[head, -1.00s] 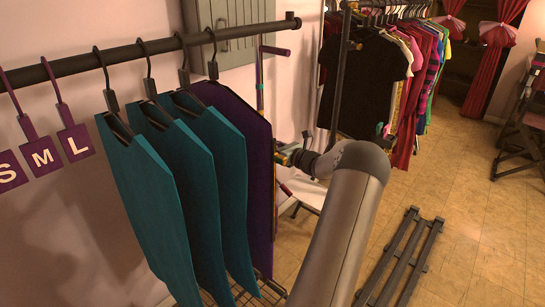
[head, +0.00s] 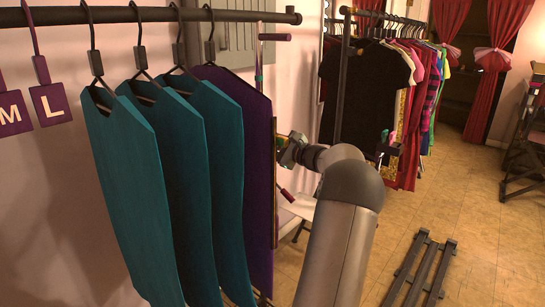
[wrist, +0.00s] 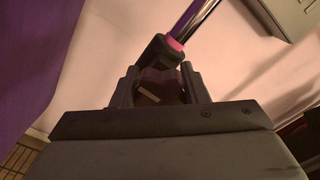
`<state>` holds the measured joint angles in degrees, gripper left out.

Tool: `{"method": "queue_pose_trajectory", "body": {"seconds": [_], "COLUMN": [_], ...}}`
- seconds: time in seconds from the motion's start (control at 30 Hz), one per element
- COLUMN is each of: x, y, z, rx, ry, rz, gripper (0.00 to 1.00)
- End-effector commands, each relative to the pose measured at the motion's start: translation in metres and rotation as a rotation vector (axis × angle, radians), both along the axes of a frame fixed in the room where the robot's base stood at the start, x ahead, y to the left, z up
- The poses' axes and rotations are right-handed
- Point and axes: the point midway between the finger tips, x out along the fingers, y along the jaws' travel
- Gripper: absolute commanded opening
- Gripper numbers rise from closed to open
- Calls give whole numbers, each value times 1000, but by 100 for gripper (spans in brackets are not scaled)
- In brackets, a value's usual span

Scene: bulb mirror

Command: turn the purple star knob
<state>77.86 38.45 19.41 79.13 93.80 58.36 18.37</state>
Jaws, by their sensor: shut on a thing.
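My gripper (wrist: 160,88) points away from the wrist camera, its two fingers closed on a dark purple-maroon piece, which I take to be the star knob (wrist: 158,80). A small pale mark shows on the knob; its star outline cannot be made out. Just beyond it is a black collar with a pink end, on a shiny rod (wrist: 190,20). In the head view my gripper (head: 283,150) is beside the right edge of the purple garment (head: 259,150), partly hidden; the knob cannot be made out there.
Teal garments (head: 125,180) and the purple one hang from a dark rail (head: 150,15) on the left, close to my gripper. A purple-handled bar (head: 273,37) stands behind. A second clothes rack (head: 370,90) is further back. The floor on the right is mostly clear, with a dark slatted frame (head: 420,270).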

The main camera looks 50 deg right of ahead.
Motion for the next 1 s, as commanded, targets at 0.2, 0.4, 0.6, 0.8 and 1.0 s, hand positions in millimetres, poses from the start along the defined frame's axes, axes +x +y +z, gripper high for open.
{"method": "queue_pose_trajectory", "body": {"seconds": [0.2, 0.4, 0.6, 0.8, 1.0], "x": [-1, 0, 0, 0, 0], "y": [0, 0, 0, 0, 0], "z": [-4, -2, -1, -1, -1], "rx": [-99, -139, -149, -148, -148], "ry": [5, 7, 7, 7, 7], "rz": [-1, 0, 0, 0, 0], "gripper": [18, 18, 18, 18, 62]}}
